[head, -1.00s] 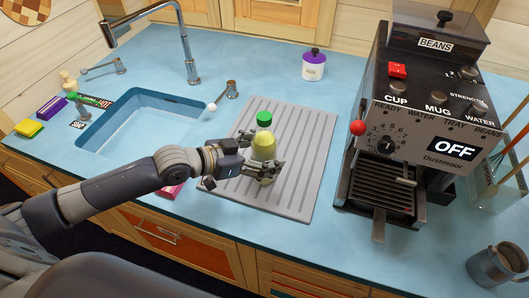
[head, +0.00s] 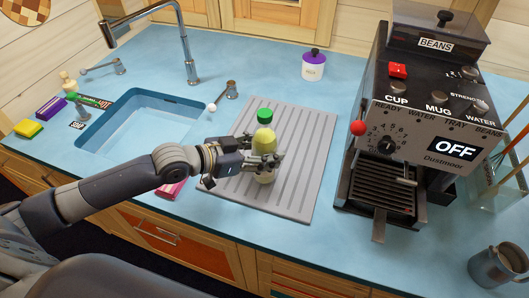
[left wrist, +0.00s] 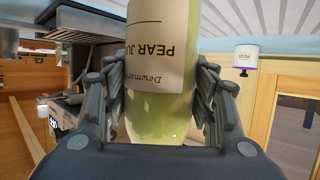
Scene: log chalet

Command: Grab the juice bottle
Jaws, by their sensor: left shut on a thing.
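The juice bottle (head: 264,143) is pale yellow-green with a green cap. It is upright over the grey ribbed drainboard (head: 300,170); I cannot tell for sure whether its base touches the board. My left gripper (head: 262,162) is shut on the bottle, with fingers on both sides of its body. In the left wrist view the bottle (left wrist: 160,110) fills the middle between the fingers, and its label reads "PEAR JU", upside down. My right gripper is not in view.
A black coffee machine (head: 420,120) stands to the right, with a metal mug (head: 497,265) in front of it. The blue sink (head: 140,125) and tall tap (head: 190,70) are to the left. A white jar with a purple lid (head: 313,65) stands behind. A pink item (head: 172,189) lies near the front edge.

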